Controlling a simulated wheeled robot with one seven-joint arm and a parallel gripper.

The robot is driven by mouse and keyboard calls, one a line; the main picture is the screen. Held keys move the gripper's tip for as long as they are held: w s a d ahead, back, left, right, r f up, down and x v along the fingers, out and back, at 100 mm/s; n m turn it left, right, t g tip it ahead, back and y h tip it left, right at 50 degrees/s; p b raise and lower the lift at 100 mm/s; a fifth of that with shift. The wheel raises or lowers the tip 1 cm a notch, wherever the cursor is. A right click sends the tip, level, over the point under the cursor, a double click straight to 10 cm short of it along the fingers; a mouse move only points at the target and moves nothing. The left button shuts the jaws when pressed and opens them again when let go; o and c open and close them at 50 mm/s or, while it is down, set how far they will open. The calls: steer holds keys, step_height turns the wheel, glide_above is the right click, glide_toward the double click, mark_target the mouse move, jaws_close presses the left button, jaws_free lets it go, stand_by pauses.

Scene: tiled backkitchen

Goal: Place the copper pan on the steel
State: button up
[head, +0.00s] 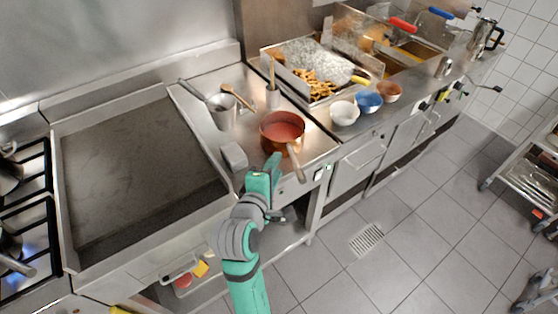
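The copper pan (268,135) appears upright on or just above the steel worktop (240,78), at its front right; I cannot tell whether it touches. Its inside is reddish, and its handle (298,170) points toward the front edge. My gripper (272,163) is at the front of the worktop, just left of the handle and in front of the pan's body. The gripper is small and seen from behind, so its fingers and any contact with the pan are unclear.
A steel pot with utensils (222,115), a holder with a wooden tool (272,97) and a grey block (234,156) share the worktop. A flat griddle (135,165) lies left. White (344,113), blue (368,102) and brown bowls (388,91) stand right, near the fries tray (318,70).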

steer(key=s+f+m+y, duration=0.3)
steer(key=s+f+m, duration=0.3)
steer(key=s+f, duration=0.95)
steer(key=s+d+m+t, duration=0.1)
steer(key=s+m, duration=0.9)
steer(key=s, duration=1.1)
steer(key=shift+s+d+r+t+y, duration=0.2)
steer(key=shift+d+t+y, duration=0.1)
steer(key=shift+d, duration=0.4)
